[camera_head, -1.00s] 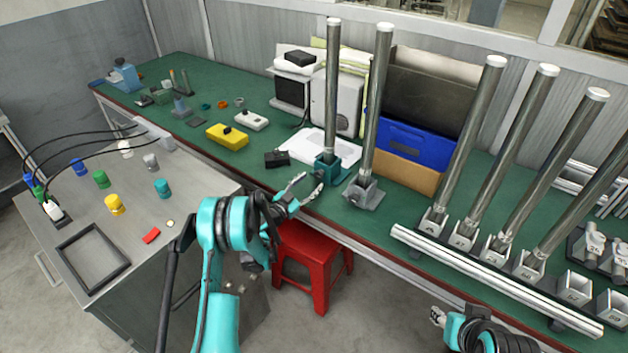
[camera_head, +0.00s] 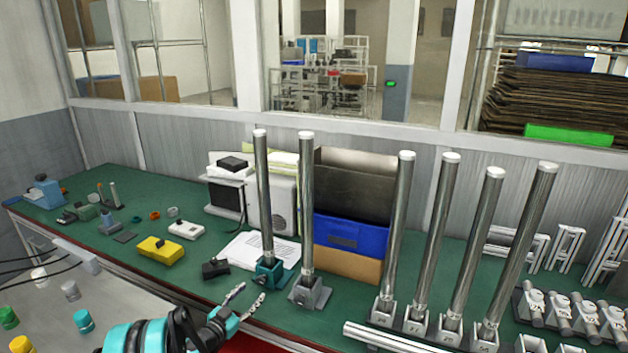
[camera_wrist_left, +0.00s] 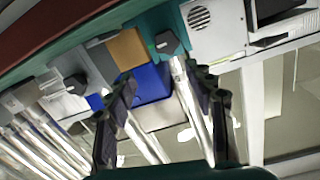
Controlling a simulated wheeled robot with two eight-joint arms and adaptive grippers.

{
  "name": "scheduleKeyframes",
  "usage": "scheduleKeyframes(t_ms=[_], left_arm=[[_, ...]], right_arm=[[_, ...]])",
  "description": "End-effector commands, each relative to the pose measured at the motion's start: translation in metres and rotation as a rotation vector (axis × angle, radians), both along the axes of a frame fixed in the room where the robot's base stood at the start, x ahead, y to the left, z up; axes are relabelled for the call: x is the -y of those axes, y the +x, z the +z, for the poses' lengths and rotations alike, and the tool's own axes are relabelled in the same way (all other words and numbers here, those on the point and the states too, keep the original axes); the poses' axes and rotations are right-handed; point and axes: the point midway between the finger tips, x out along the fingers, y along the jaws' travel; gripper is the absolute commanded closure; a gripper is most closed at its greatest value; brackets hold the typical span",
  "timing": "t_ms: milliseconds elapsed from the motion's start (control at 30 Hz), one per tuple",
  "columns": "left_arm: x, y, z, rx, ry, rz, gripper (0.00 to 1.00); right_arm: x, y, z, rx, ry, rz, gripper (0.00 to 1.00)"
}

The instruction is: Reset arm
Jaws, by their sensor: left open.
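My left gripper (camera_head: 251,298) is in the head view at the lower middle, over the front edge of the green workbench. Its fingers are apart with nothing between them. In the left wrist view the two dark fingers of this gripper (camera_wrist_left: 162,80) are also spread, with the blue bin and metal tubes behind them. A teal holder (camera_head: 268,272) with an upright metal tube (camera_head: 263,200) stands on the bench just beyond the gripper, apart from it.
A second tube (camera_head: 306,215) in a grey holder stands beside the first. Several more tubes stand in a row to the right. A blue bin (camera_head: 345,236), a yellow block (camera_head: 160,250) and a black block (camera_head: 215,268) are on the bench (camera_head: 120,262). A wall with windows is behind.

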Motion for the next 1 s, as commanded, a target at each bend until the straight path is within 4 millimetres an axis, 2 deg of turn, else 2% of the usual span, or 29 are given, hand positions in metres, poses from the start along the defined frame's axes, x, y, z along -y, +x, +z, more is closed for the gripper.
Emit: scheduleKeyframes(t_ms=[33, 100, 267, 367, 500, 767, 1000], left_arm=[[0.012, -0.003, 0.017, -0.035, -0.003, -0.017, 0.46], [0.027, -0.01, 0.038, -0.1, -0.011, -0.038, 0.46], [0.062, -0.041, 0.081, -0.261, -0.02, -0.065, 0.46], [0.08, -0.069, 0.102, -0.361, -0.024, -0.063, 0.46], [0.099, -0.118, 0.124, -0.498, -0.024, -0.037, 0.46], [0.113, -0.227, 0.14, -0.721, -0.011, 0.084, 0.46], [0.1, -0.329, 0.13, -0.859, 0.004, 0.265, 0.46]], right_arm=[[0.0, 0.0, 0.0, 0.0, 0.0, 0.0, 0.6], [0.0, 0.0, 0.0, 0.0, 0.0, 0.0, 0.6], [0.0, 0.0, 0.0, 0.0, 0.0, 0.0, 0.6], [0.0, 0.0, 0.0, 0.0, 0.0, 0.0, 0.6], [0.0, 0.0, 0.0, 0.0, 0.0, 0.0, 0.6], [0.0, 0.0, 0.0, 0.0, 0.0, 0.0, 0.6], [0.0, 0.0, 0.0, 0.0, 0.0, 0.0, 0.6]])
